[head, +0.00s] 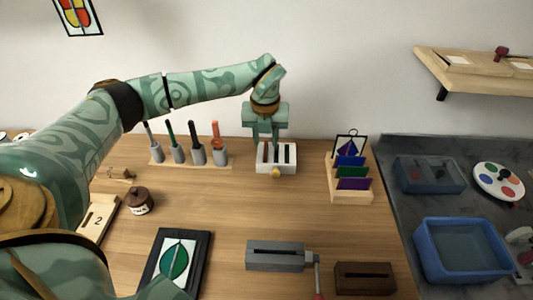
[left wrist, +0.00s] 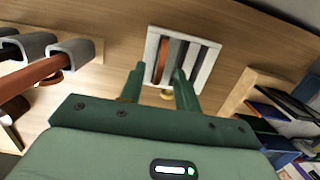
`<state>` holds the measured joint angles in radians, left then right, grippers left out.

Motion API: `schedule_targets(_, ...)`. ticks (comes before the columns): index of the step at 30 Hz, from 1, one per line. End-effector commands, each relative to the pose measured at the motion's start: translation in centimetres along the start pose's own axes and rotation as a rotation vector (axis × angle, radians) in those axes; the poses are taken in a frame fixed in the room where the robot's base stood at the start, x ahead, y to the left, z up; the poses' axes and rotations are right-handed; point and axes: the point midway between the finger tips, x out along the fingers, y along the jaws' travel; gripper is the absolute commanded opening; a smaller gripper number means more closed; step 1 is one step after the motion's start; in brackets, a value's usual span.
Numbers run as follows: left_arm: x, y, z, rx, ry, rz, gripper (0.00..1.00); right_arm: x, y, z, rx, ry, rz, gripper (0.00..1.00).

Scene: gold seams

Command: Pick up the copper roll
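The copper roll shows as a copper-coloured strip in one slot of a white slotted holder (head: 276,170), at the back middle of the table. In the left wrist view the copper roll (left wrist: 163,62) lies in the left part of the holder, beside dark slots. My left gripper (head: 265,143) points down over the holder and partly hides it in the head view. In the left wrist view its two fingers (left wrist: 158,80) are apart with nothing between them. I cannot tell exactly how high the tips are above the roll. My right gripper is not in view.
A rack of upright tools (head: 198,155) stands left of the holder. A wooden stand with coloured sheets (head: 350,190) stands to its right. A dark-framed leaf panel (head: 175,258), a grey block (head: 275,256) and a brown block (head: 365,278) lie nearer. The middle table is clear.

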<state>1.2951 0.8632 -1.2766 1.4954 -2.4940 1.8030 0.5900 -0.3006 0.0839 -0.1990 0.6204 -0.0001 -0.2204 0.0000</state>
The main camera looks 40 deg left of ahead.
Motion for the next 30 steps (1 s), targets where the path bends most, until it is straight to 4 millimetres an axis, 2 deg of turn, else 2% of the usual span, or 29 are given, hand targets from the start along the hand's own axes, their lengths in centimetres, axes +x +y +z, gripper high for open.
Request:
schedule_targets(1,1.6,0.0,-0.1,0.000,0.005,0.003,0.33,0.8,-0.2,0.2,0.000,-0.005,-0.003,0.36)
schedule_targets(4,2.9,0.0,0.0,-0.001,0.003,0.003,0.33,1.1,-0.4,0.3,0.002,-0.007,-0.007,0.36)
schedule_targets(11,2.9,0.0,0.0,0.000,-0.001,0.000,0.33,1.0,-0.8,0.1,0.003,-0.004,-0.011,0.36)
schedule_targets(15,2.9,0.0,0.0,0.000,0.000,0.001,0.00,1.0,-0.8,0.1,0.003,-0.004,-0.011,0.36)
schedule_targets(26,2.8,0.0,0.0,0.000,0.000,0.001,0.00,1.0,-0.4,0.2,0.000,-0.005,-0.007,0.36)
schedule_targets(30,1.7,0.0,0.2,-0.001,-0.001,0.000,0.00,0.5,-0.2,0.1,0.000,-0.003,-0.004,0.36)
